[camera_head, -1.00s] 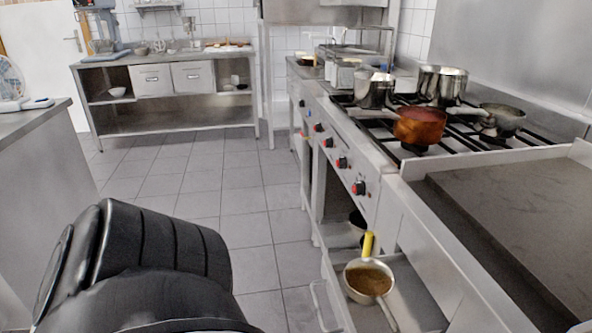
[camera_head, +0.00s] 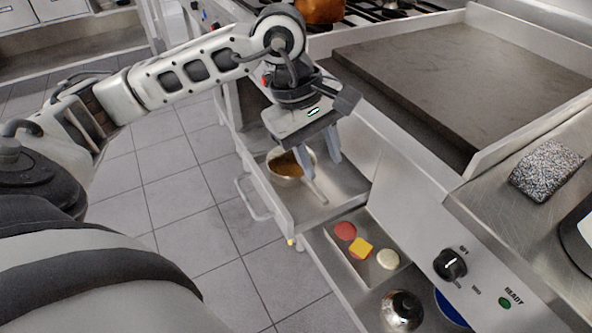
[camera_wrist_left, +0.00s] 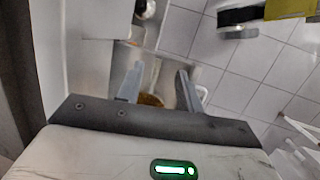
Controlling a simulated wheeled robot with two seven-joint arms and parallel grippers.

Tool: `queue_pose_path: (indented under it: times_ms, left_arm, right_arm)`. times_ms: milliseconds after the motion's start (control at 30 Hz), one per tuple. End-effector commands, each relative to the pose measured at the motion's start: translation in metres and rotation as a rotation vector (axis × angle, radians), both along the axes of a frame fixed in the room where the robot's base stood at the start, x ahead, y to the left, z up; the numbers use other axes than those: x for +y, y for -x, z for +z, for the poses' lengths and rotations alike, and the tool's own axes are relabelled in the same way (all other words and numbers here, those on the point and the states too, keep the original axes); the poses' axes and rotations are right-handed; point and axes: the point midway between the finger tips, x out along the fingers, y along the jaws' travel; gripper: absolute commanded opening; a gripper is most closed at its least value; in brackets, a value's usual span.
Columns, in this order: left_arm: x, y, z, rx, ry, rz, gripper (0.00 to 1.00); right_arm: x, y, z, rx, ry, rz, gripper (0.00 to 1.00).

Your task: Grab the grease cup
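The grease cup (camera_head: 282,166) is a pale round vessel with brown contents and a thin handle pointing down to the right. It sits in the open metal drawer below the griddle. My left gripper (camera_head: 322,168) points down above the drawer, and its fingers show apart and empty. In the left wrist view the fingers (camera_wrist_left: 160,70) are also spread, with the brown contents of the cup (camera_wrist_left: 150,100) visible beyond and between them. The gripper body hides part of the cup there. I cannot tell whether the fingers touch the cup. My right gripper is not in view.
The griddle (camera_head: 440,75) and its raised edge stand right of my arm. A lower tray holds a red disc (camera_head: 345,230), a yellow square (camera_head: 361,248) and a pale disc (camera_head: 388,259). A metal pot (camera_head: 402,310) is near the bottom. Tiled floor (camera_head: 170,200) is free at left.

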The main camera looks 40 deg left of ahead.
Motion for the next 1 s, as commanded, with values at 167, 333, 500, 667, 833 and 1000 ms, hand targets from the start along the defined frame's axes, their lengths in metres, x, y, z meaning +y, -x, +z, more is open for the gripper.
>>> queue_pose_path:
  times_ms: [167,333,500,667,833,1000]
  left_arm:
    - [0.048,-0.011,0.010,-0.068,-0.211,0.004,0.37]
    - [0.050,-0.016,-0.018,-0.065,-0.227,0.003,0.37]
    - [0.046,-0.023,-0.054,-0.064,-0.222,0.005,0.37]
    - [0.043,-0.028,-0.080,-0.066,-0.221,0.003,0.37]
    - [0.042,-0.030,-0.091,-0.068,-0.221,0.005,0.37]
    - [0.039,-0.034,-0.110,-0.066,-0.219,0.005,0.37]
  right_arm:
    - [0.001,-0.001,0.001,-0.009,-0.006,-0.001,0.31]
    - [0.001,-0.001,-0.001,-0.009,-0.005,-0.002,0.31]
    - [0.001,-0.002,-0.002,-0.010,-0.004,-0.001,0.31]
    - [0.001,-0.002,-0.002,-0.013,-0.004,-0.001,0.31]
    - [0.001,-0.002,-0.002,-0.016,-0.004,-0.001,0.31]
    - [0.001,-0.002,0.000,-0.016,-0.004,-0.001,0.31]
